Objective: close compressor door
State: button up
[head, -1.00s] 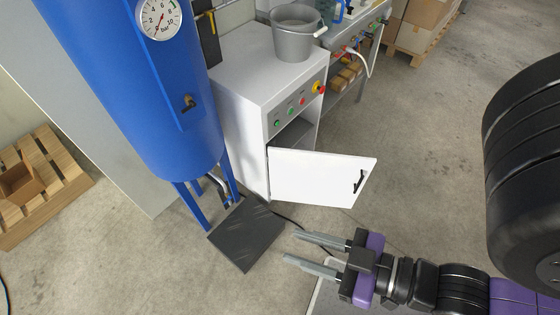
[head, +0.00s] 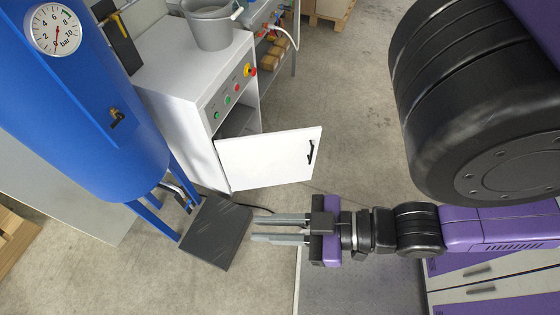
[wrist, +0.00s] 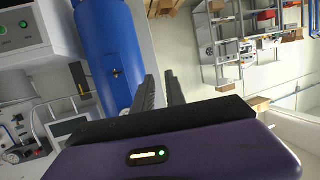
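The white compressor door (head: 262,162) stands wide open in the head view, swung out from the left front edge of the white cabinet (head: 190,75). Its dark handle (head: 311,152) is near the free right edge. Dark space shows inside the cabinet behind the door. My gripper (head: 254,228) is below the door in the picture, its two fingers pointing left, apart and empty. It does not appear to touch the door. The wrist view shows the gap between the fingers (wrist: 161,90); I cannot make out the door there.
A blue pressure tank (head: 85,100) with a gauge stands left of the cabinet; it also shows in the wrist view (wrist: 103,50). A dark plate (head: 215,232) lies on the floor by its legs. A grey bucket (head: 211,27) stands on the cabinet. Floor right of the door is clear.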

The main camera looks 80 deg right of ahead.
jog(key=shift+w+d+f+m+t+h+b, duration=0.15)
jog(key=shift+w+d+f+m+h+b, duration=0.2)
jog(key=shift+w+d+f+h+b, duration=0.2)
jog(key=shift+w+d+f+m+t+h+b, duration=0.15)
jog(key=shift+w+d+f+m+h+b, duration=0.25)
jog(key=shift+d+b, duration=0.2)
grip_shut()
jog(key=w+d+f+m+h+b, duration=0.1)
jog(key=d+f+m+h+b, duration=0.1)
jog(key=d+f+h+b, duration=0.35)
jog(key=m+g+h+b, duration=0.9)
jog(key=m+g+h, duration=0.1)
jog(key=m, duration=0.1)
send_near(316, 130)
jog(key=x, duration=0.7)
jog(key=shift+r, duration=0.15)
